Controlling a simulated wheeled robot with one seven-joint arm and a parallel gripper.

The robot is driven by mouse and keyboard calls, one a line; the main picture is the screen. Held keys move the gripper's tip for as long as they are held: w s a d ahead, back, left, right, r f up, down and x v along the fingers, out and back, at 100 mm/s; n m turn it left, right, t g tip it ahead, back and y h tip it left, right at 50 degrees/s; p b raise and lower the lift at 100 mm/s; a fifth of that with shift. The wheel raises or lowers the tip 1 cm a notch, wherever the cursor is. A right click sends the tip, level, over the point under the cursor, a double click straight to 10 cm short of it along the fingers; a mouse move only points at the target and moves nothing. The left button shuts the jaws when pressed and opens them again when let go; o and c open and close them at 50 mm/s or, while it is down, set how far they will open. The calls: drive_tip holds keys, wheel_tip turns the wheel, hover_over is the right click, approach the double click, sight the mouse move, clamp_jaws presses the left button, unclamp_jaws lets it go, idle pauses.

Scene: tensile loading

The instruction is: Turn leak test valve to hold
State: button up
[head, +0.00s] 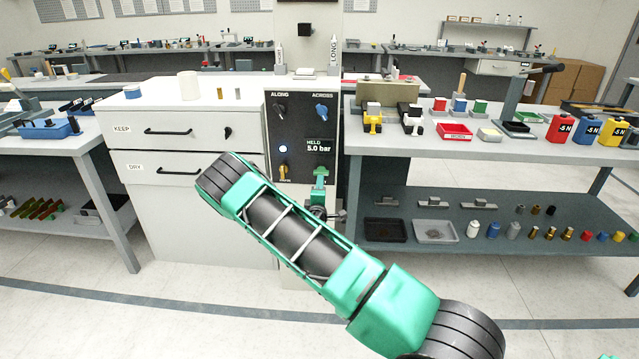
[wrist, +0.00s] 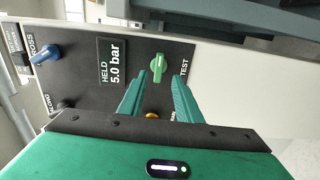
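The black valve panel (head: 300,135) stands upright in the middle of the head view. Its display (head: 319,146) reads HELD 5.0 bar; the wrist view shows the same display (wrist: 112,62) turned sideways. The green knob (wrist: 157,68) is beside the word TEST, its handle lying crosswise on the panel. My gripper (wrist: 160,80) is open and faces the panel, with one fingertip on each side of the knob. I cannot tell whether the fingers touch it.
A blue ACROSS knob (head: 321,111), a black ALONG knob (head: 280,110) and a yellow knob (head: 282,172) share the panel. The yellow knob is partly hidden in the wrist view (wrist: 152,115). Drawers (head: 180,135) stand left; a bench (head: 430,145) with parts stands close right.

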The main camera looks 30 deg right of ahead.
drive_tip(key=v, duration=0.3)
drive_tip(key=shift+s+a, duration=0.1)
drive_tip(key=shift+s, duration=0.05)
idle(0.4)
drive_tip(key=s+d+r+m+g+h, duration=0.1)
drive_tip(key=s+d+r+m+g, duration=0.3)
drive_tip(key=s, duration=0.3)
drive_tip(key=s+d+r+m+g, duration=0.3)
drive_tip(key=s+d+m+g, duration=0.25)
drive_tip(key=s, duration=0.25)
drive_tip(key=s+d+r+m+g+h, duration=0.1)
drive_tip(key=s+d+r+m+g, duration=0.2)
drive_tip(key=s+d+m+g, duration=0.25)
drive_tip(key=s+a+r+y, duration=0.3)
drive_tip(key=s+a, duration=0.4)
drive_tip(key=s, duration=0.3)
drive_tip(key=s+a+r+m+y, duration=0.1)
drive_tip(key=s+a+r+y, duration=0.2)
drive_tip(key=s, duration=0.7)
drive_tip(key=s+a+r+m+y, duration=0.1)
drive_tip(key=s+a+r+y, duration=0.2)
drive_tip(key=s+a+y, duration=0.3)
drive_tip(key=s+a, duration=0.4)
drive_tip(key=a, duration=0.2)
